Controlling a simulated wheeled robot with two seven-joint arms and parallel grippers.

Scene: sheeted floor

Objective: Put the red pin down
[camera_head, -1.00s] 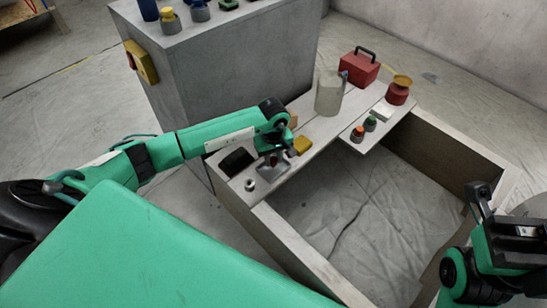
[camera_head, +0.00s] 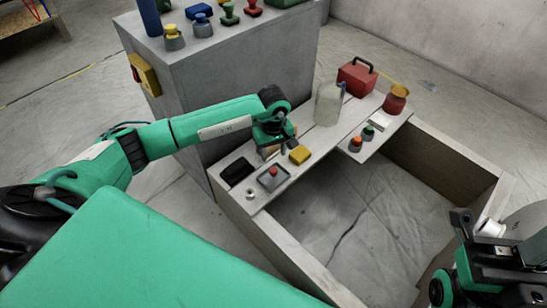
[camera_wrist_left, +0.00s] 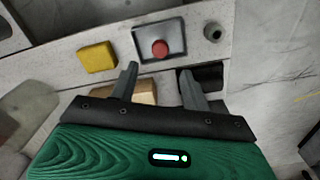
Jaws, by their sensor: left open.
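The red pin (camera_head: 272,171) shows as a round red top in a small grey square tray (camera_head: 265,184) on the wooden bench; from above it also shows in the left wrist view (camera_wrist_left: 160,48). My left gripper (camera_wrist_left: 158,76) is open and empty, apart from the pin, with its fingers spread over the bench beside the tray. In the head view the left gripper (camera_head: 270,150) is behind the tray, and its fingertips are hard to make out. My right gripper (camera_head: 478,222) is at the lower right, far from the pin; its jaws are unclear.
A yellow block (camera_head: 299,154), a black block (camera_head: 237,171) and a small grey ring (camera_head: 250,193) lie near the tray. A pale jug (camera_head: 328,104), a red box (camera_head: 357,76) and a red jar (camera_head: 395,99) stand farther along. A tall grey cabinet (camera_head: 220,75) rises behind.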

